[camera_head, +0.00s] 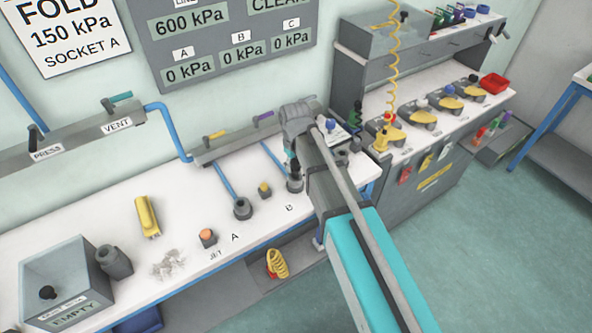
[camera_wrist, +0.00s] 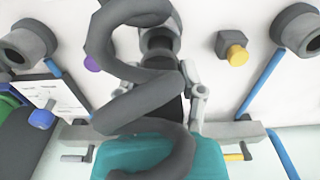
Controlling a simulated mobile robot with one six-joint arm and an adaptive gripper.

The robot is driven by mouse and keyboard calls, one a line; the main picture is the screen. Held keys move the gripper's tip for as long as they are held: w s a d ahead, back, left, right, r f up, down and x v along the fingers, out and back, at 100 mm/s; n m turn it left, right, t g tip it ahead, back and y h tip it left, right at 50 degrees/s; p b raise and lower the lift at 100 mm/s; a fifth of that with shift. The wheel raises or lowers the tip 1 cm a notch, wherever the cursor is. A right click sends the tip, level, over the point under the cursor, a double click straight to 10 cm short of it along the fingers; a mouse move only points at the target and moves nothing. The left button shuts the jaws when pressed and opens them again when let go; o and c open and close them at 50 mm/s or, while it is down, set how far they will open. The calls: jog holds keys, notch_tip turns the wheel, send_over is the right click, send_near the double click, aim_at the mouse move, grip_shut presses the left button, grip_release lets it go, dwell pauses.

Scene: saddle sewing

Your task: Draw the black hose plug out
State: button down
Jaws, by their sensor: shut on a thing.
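My gripper (camera_wrist: 172,103) points down over the bench, shut on the black hose plug (camera_wrist: 168,108), whose dark body shows between the fingers. A thick dark grey coiled hose (camera_wrist: 140,100) loops across the wrist view and covers much of the plug. The plug lines up with the middle dark socket (camera_wrist: 158,38), beside label B in the head view (camera_head: 295,184). I cannot tell how deep the plug sits in it. In the head view my own arm hides most of the gripper and the plug.
Socket A (camera_head: 242,208) and a small yellow-topped part (camera_head: 264,189) stand to the left. A valve manifold (camera_head: 228,140) with blue pipes runs behind. A grey bin (camera_head: 66,282) and a yellow tool (camera_head: 147,216) lie farther left. Panel gauges A, B and C read 0 kPa.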

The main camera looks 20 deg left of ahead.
jog(key=shift+r+p, duration=0.9)
jog(key=shift+r, duration=0.1)
dwell(0.3)
jog(key=shift+r+p, duration=1.9)
jog(key=shift+p, duration=0.05)
